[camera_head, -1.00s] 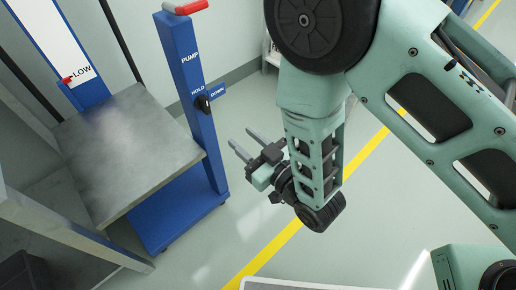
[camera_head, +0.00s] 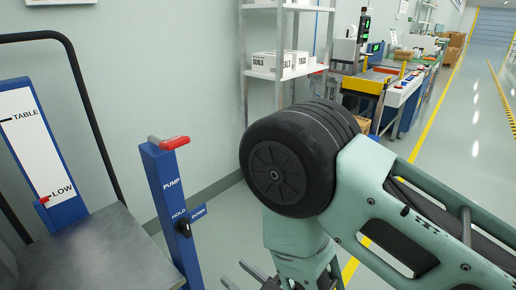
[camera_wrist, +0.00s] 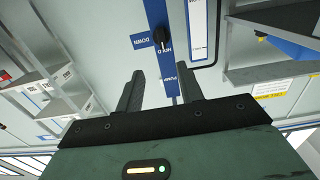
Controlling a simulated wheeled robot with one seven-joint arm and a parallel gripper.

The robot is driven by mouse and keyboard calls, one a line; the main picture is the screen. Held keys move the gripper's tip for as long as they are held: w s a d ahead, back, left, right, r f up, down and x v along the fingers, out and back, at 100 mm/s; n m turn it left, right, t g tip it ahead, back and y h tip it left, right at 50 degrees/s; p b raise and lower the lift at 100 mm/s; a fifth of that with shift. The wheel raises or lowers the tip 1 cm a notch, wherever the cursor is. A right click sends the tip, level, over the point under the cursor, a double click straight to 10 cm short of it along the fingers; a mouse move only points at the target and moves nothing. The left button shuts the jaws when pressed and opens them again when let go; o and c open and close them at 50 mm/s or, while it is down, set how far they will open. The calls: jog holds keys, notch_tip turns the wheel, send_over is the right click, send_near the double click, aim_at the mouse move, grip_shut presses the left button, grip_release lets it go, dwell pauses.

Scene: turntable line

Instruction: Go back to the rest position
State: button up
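My gripper (camera_wrist: 161,90) shows in the wrist view with its two dark fingers spread apart and nothing between them. In the head view only the fingertips (camera_head: 243,278) show at the bottom edge, to the right of the blue lift post; the rest of the gripper is cut off or behind my arm. The wrist view looks past the fingers toward the blue post with its black knob (camera_wrist: 162,37), which stands clear of them.
The lift table (camera_head: 105,255) with its blue post (camera_head: 168,190) and red-handled lever (camera_head: 168,142) stands at the left. A shelf (camera_head: 290,76) with white boxes is behind my arm. A line of machines (camera_head: 400,88) runs along the wall. The floor at right (camera_head: 480,130) is clear.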

notch_tip(320, 180, up, 5)
jog(key=w+d+m+g+h, duration=0.2)
jog(key=d+g+h, duration=0.1)
jog(key=g+h, duration=0.25)
jog(key=s+d+r+g+h, duration=0.3)
jog(key=s+d+r+h, duration=0.15)
jog(key=s+d, duration=0.3)
jog(key=s+d+r+g+h, duration=0.3)
jog(key=s+d+r, duration=0.3)
jog(key=d, duration=0.2)
notch_tip(320, 180, up, 18)
jog(key=p, duration=1.8)
jog(key=shift+f, duration=0.25)
jog(key=shift+a, duration=0.15)
